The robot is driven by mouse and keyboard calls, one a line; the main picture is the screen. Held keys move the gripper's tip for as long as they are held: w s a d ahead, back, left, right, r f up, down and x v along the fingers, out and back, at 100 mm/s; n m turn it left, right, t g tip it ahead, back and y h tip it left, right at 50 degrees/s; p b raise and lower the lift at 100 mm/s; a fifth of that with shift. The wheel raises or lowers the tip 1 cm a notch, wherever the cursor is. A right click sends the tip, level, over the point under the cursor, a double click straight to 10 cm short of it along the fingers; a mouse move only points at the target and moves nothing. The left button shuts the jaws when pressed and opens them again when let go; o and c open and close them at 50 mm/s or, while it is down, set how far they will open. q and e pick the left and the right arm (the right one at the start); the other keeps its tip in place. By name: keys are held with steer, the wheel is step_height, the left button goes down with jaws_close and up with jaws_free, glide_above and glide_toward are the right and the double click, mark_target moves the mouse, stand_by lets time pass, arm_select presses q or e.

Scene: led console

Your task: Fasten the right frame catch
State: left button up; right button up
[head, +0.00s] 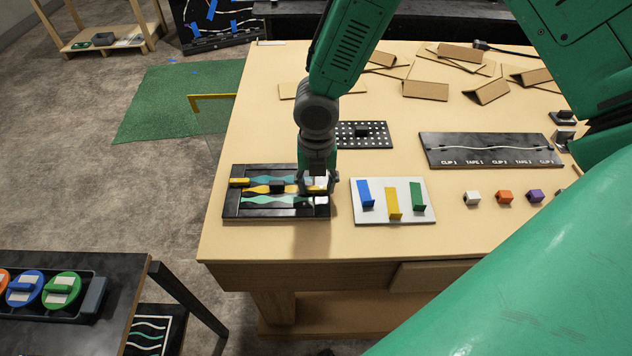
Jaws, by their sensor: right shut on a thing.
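The black frame board (262,214) lies flat at the front left of the table, with wavy teal, yellow and pale green strips inside its frame. A small yellow piece (239,182) sits at its left end and a dark block (277,188) near its middle. My right gripper (319,188) points down at the board's right end. It is shut on a small part there, where the right frame catch sits; the gripper mostly hides that part, so its position is unclear. My left gripper is not in view.
A white panel (424,215) with blue, yellow and green pieces lies close to the gripper's right. Behind are a dotted black board (374,140) and a black clip board (490,159). Small coloured cubes (504,196) stand at right. Folded cardboard pieces (425,90) cover the back.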

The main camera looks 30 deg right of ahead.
mark_target(316, 187)
steer(key=shift+w, duration=0.1)
steer(key=o, duration=1.1)
steer(key=shift+o, duration=0.2)
steer(key=shift+r, duration=0.3)
step_height(316, 187, up, 11)
steer(key=shift+r, duration=0.2)
